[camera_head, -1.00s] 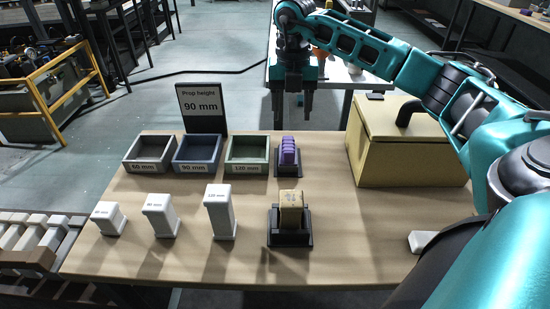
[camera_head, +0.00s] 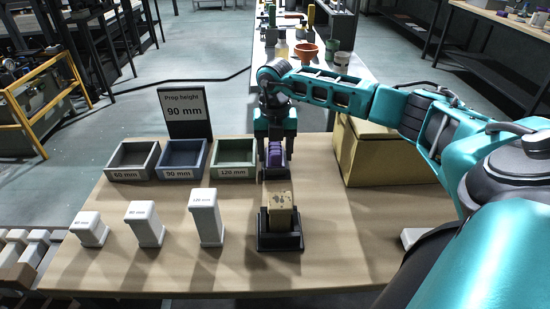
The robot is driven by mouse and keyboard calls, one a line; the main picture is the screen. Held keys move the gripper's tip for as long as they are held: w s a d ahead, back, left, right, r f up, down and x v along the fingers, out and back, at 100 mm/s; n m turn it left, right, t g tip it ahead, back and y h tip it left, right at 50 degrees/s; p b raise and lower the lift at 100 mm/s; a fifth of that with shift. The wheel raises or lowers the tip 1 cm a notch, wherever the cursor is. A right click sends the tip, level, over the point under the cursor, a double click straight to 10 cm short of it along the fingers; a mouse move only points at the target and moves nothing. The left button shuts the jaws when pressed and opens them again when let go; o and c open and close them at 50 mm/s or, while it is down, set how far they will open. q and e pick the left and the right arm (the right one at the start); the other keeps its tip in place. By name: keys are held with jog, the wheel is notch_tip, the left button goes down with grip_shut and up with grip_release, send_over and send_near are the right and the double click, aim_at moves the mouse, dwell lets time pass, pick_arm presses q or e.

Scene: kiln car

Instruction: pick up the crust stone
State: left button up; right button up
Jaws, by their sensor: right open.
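A purple ridged block (camera_head: 275,156) stands in a small dark holder at the back middle of the table. A tan speckled block (camera_head: 280,202) stands upright in a black holder (camera_head: 279,243) nearer the front. No label shows which one is the crust stone. My right gripper (camera_head: 275,148) is open above the purple block, pointing down, with one finger towards each side of it. Whether the fingers touch the block cannot be told. The tan block stands clear of the gripper. My left gripper is not in view.
Three trays, grey (camera_head: 132,158), blue (camera_head: 182,158) and green (camera_head: 233,158), stand left of the gripper. Three white props (camera_head: 206,218) stand before them. A sign (camera_head: 185,112) reads "Prop height 90 mm". A yellow box (camera_head: 383,155) stands right, beneath my right arm.

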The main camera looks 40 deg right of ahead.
aim_at(275, 146)
jog(key=shift+f, duration=0.6)
jog(key=shift+c, duration=0.3)
jog(key=shift+r, duration=0.1)
jog(key=c, duration=0.8)
jog(key=shift+r, duration=0.1)
notch_tip(275, 146, up, 20)
jog(key=p, duration=0.2)
jog(key=shift+p, duration=0.4)
